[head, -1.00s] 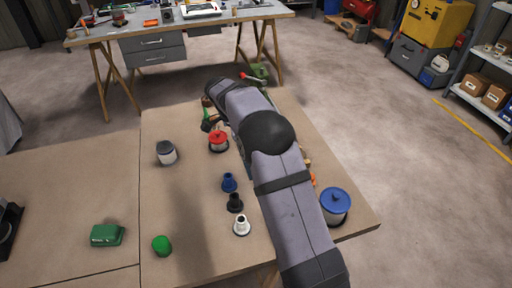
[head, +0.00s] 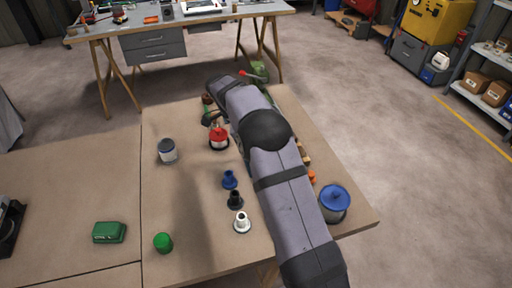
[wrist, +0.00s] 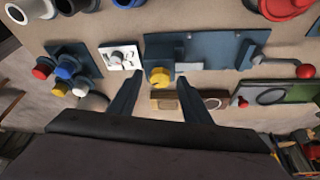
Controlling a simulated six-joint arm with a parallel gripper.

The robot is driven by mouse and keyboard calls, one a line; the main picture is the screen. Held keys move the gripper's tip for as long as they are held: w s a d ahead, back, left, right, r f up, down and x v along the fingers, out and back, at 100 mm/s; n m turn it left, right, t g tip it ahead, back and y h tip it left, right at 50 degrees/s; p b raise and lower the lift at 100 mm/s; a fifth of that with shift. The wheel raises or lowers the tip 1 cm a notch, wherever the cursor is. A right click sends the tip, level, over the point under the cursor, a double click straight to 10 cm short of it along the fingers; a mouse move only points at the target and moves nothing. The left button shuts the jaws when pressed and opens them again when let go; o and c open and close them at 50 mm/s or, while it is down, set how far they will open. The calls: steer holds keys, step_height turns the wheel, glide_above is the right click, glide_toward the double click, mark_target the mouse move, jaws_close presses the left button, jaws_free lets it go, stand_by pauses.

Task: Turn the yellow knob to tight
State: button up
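The yellow knob (wrist: 159,76) shows in the wrist view, on a blue-grey block joined to a dark blue-grey plate (wrist: 215,55). My gripper (wrist: 155,84) is open, with one dark finger on each side of the knob in the picture. A gap shows between the knob and each finger. I cannot tell from this view how far the fingertips are from the knob in depth. Any marking for tight is not legible. In the head view my arm covers the knob and the gripper.
Left of the knob are a white dial panel (wrist: 122,56) and a cluster of coloured knobs (wrist: 70,70). Right is a lever with a red ball (wrist: 305,71). A red-lidded can (head: 219,138) and a blue-lidded can (head: 334,199) stand on the table beside my arm.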

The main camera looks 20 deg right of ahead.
steer(key=v, duration=0.7)
stand_by(0.4)
steer(key=shift+a+r, duration=0.1)
steer(key=shift+r, duration=0.1)
